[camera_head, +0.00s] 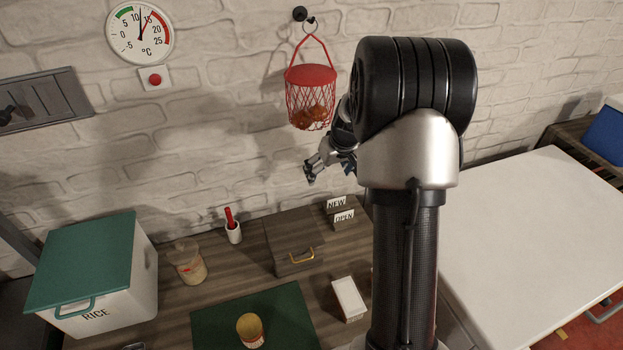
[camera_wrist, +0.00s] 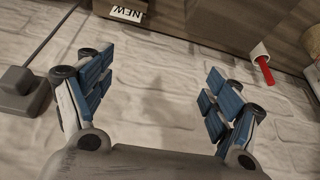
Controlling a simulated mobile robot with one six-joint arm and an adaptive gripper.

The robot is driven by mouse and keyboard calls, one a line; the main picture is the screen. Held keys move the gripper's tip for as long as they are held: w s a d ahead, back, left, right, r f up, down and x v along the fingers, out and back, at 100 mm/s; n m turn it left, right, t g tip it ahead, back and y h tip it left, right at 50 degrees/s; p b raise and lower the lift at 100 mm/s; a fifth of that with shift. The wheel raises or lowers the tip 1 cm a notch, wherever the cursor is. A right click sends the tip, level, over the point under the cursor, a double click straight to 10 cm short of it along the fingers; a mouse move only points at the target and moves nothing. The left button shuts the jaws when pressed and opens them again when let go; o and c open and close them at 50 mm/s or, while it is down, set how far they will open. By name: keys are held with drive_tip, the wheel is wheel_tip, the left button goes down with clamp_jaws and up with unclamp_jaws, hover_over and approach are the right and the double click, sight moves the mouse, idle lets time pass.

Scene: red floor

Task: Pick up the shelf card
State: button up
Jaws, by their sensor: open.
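Two small white cards with black letters stand at the back of the wooden counter in the head view. One reads NEW (camera_head: 336,203) and the other, just in front of it, reads OPEN (camera_head: 344,217). Which is the shelf card I cannot tell. The NEW card also shows upside down at the top of the wrist view (camera_wrist: 127,13). My gripper (camera_head: 315,167) is in the air near the brick wall, above and a little left of the cards. In the wrist view my gripper (camera_wrist: 158,92) has its blue-padded fingers wide apart with nothing between them.
A red wire basket (camera_head: 311,95) hangs on the wall above my gripper. A small wooden drawer box (camera_head: 290,258), white cup with red handle (camera_head: 233,231), jar (camera_head: 187,262), RICE bin (camera_head: 130,290), green mat (camera_head: 215,325) and white box (camera_head: 349,299) occupy the counter.

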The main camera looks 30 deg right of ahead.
approach(337, 199)
drive_tip(key=x, duration=0.1)
drive_tip(key=b+x, duration=0.1)
drive_tip(key=x, duration=0.2)
drive_tip(key=shift+w+a+f, duration=0.1)
drive_tip(key=shift+a+f, duration=0.2)
drive_tip(key=shift+d+b+x, duration=0.15)
drive_tip(key=shift+b+x, duration=0.3)
drive_tip(key=shift+x, duration=0.95)
drive_tip(key=shift+d+b+x, duration=0.1)
drive_tip(key=shift+b+x, duration=0.3)
drive_tip(key=shift+x, duration=1)
drive_tip(key=shift+w, duration=0.1)
drive_tip(key=shift+r, duration=0.1)
drive_tip(key=shift+c, duration=0.5)
drive_tip(key=c, duration=0.7)
drive_tip(key=shift+m, duration=0.3)
wheel_tip(337, 199, up, 10)
drive_tip(key=shift+p, duration=1.1)
